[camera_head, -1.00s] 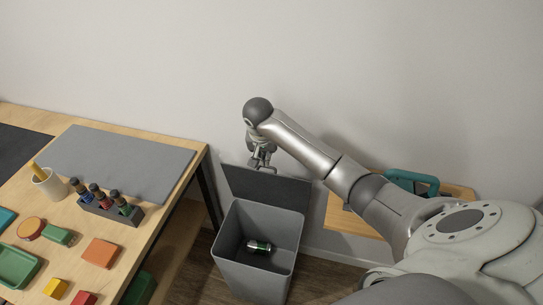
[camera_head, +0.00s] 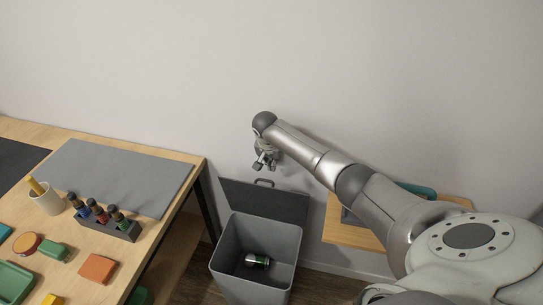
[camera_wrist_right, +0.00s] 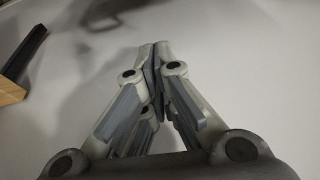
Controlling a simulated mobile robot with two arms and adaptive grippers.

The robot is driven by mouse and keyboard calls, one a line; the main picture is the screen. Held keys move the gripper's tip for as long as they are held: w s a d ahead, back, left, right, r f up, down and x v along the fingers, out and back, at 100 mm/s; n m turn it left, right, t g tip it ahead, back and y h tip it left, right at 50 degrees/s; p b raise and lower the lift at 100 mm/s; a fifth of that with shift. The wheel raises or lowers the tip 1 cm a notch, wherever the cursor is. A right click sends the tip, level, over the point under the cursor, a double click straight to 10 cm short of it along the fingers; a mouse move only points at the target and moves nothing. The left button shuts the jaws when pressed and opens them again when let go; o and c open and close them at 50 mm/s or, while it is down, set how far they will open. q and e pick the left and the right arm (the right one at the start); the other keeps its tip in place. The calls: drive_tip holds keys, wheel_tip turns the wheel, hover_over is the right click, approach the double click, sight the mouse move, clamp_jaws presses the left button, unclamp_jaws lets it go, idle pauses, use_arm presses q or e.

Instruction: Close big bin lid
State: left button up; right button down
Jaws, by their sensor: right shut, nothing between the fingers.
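The big bin (camera_head: 233,276) is a tall grey box on the floor to the right of the worktable. A green and silver can (camera_head: 257,260) lies inside the bin. My right gripper (camera_head: 266,166) is over the lid's top edge, close to the handle; whether it touches cannot be told. The right wrist view shows its fingers (camera_wrist_right: 155,60) together and empty. My left gripper is not in view.
The worktable (camera_head: 180,165) at left holds a grey mat (camera_head: 120,175), a cup (camera_head: 46,200), a rack of small bottles (camera_head: 105,222) and coloured blocks. A wooden surface (camera_head: 345,232) with a teal object (camera_head: 418,190) stands behind my right arm. The wall is close behind the lid.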

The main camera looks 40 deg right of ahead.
drive_tip(key=s+a+p, duration=0.2)
drive_tip(key=a, duration=0.1)
drive_tip(key=shift+s+a, duration=0.1)
drive_tip(key=shift+s, duration=0.15)
